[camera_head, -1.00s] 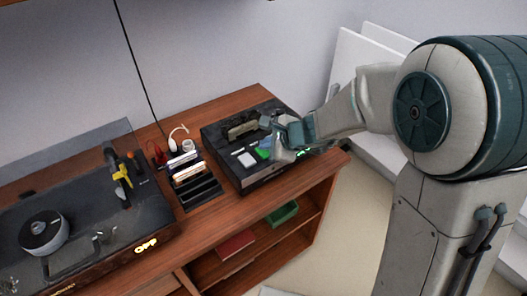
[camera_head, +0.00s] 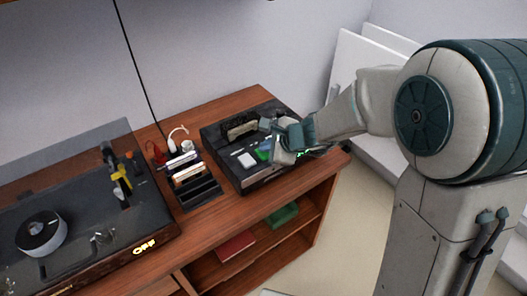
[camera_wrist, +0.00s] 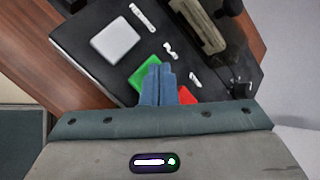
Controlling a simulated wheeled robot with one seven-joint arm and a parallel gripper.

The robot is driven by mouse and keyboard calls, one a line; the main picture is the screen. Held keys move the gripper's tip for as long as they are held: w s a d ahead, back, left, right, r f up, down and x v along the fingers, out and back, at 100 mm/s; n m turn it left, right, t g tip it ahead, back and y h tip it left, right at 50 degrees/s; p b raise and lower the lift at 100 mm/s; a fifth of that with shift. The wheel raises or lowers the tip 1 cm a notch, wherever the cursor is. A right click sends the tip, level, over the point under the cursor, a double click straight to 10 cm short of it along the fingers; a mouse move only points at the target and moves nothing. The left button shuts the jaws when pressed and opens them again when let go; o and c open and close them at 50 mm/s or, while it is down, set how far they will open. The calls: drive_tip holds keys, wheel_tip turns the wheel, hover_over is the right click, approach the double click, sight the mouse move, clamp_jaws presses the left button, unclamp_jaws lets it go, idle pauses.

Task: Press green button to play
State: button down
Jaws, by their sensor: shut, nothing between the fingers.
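A black device (camera_head: 222,140) with buttons stands at the right end of the wooden cabinet. Its green button (camera_head: 264,154) shows just left of my gripper (camera_head: 272,140) in the head view. In the wrist view the green button (camera_wrist: 146,72) lies partly behind the blue fingertips of my gripper (camera_wrist: 158,68), which are together with nothing between them. I cannot tell whether the fingertips touch the button. A red button (camera_wrist: 187,95) is to the right of the fingers, partly hidden. A white button (camera_wrist: 116,38) is at the upper left of the green one.
A turntable (camera_head: 75,215) with a glowing OFF sign (camera_head: 145,245) stands at the left. A black rack (camera_head: 200,192) with cases sits between it and the device. Red and green books (camera_head: 236,245) lie on the lower shelf.

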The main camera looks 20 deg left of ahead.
sight(267, 154)
drive_tip(key=shift+f, duration=0.2)
drive_tip(key=shift+r, duration=0.1)
drive_tip(key=shift+r+p, duration=0.6)
drive_tip(key=shift+r, duration=0.3)
drive_tip(key=shift+r, duration=0.1)
wheel_tip(267, 154, up, 5)
drive_tip(key=p, duration=0.4)
idle(0.8)
drive_tip(key=s+d+r+n+h, duration=0.2)
drive_tip(key=s+d+n, duration=0.3)
drive_tip(key=d, duration=0.4)
drive_tip(key=s+d+r+n+g+h, duration=0.1)
drive_tip(key=s+d+n, duration=0.4)
drive_tip(key=d, duration=0.5)
drive_tip(key=s+d+r+n+h, duration=0.2)
drive_tip(key=s+d+n+h, duration=0.2)
drive_tip(key=s+d, duration=0.4)
drive_tip(key=shift+s+d+r+n+h, duration=0.4)
drive_tip(key=shift+d+h, duration=0.1)
drive_tip(key=shift+d, duration=0.3)
